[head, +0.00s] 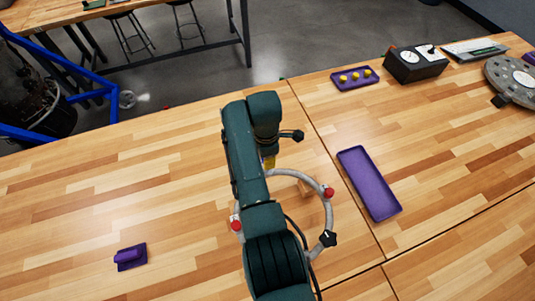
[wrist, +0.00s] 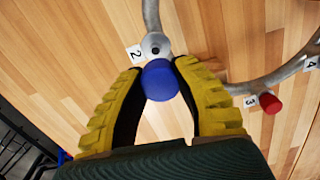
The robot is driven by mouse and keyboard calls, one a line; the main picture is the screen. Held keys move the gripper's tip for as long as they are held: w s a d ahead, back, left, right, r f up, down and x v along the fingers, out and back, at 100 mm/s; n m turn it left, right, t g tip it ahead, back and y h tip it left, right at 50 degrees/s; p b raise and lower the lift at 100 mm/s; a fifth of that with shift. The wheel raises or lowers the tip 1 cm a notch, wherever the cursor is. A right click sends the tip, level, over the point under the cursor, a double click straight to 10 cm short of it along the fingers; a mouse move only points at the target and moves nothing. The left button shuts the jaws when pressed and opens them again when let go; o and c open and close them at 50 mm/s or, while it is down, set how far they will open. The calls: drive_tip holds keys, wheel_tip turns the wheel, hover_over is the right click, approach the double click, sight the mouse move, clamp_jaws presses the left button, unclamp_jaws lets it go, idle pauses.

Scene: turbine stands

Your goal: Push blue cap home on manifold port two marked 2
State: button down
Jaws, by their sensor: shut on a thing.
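The blue cap (wrist: 160,81) is between the two yellow fingers of my gripper (wrist: 159,70) in the wrist view, and the gripper is shut on it. Port two (wrist: 155,46) is a grey stub with a dark centre, just above the cap in the picture, beside the white label 2 (wrist: 135,53). Its end shows uncovered; the gap in depth to the cap is unclear. The grey ring manifold (head: 328,212) lies on the bench in the head view. My arm hides port two and the blue cap there; only a bit of yellow finger (head: 269,162) shows.
A red cap (wrist: 270,103) sits on the port by label 3 (wrist: 251,101). A black knob (head: 328,238) is on the ring's right. An empty purple tray (head: 368,183) lies right of the ring. A purple holder (head: 130,257) is at left, with clear bench between.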

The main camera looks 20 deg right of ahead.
drive_tip(key=shift+w+d+r+n, duration=0.2)
drive_tip(key=shift+w+d+n, duration=0.1)
drive_tip(key=shift+n, duration=0.3)
wheel_tip(320, 180, down, 5)
drive_tip(key=b, duration=0.4)
drive_tip(key=shift+r, duration=0.2)
drive_tip(key=shift+f, duration=0.1)
drive_tip(key=shift+f, duration=0.15)
drive_tip(key=shift+f, duration=0.15)
idle(0.3)
drive_tip(key=shift+f+b, duration=0.3)
drive_tip(key=shift+b, duration=0.05)
drive_tip(key=shift+s+f+b, duration=0.1)
drive_tip(key=shift+f+b, duration=0.2)
drive_tip(key=shift+f, duration=0.2)
